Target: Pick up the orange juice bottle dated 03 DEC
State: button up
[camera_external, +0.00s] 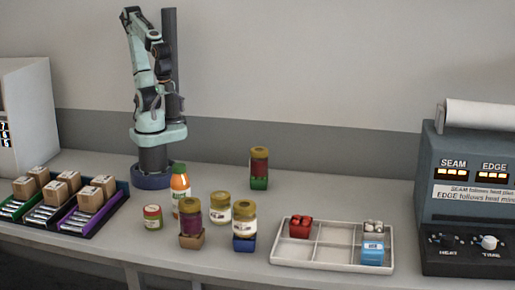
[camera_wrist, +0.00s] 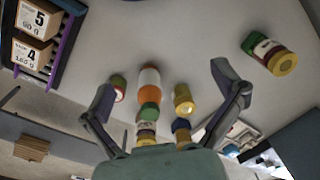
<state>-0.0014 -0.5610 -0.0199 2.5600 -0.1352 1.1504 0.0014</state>
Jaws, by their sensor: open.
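One orange juice bottle (camera_external: 181,187) with a green cap stands upright on the counter, just in front of my arm's base. It also shows in the wrist view (camera_wrist: 149,79), cap toward the bottom of the picture. Its date cannot be read in either view. My gripper (camera_wrist: 165,88) is open and empty, its fingers spread wide on either side of the bottle in the picture. It is above the counter and apart from the bottle. In the external view the arm is folded upright and the gripper is hard to make out.
Another jar (camera_external: 259,165) stands on a green block behind. A white divided tray (camera_external: 317,244) is right, parcel bins (camera_external: 74,222) left, and a control machine (camera_external: 480,215) far right.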

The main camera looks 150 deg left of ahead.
jog(key=c, duration=0.4)
jog(key=shift+o, duration=0.2)
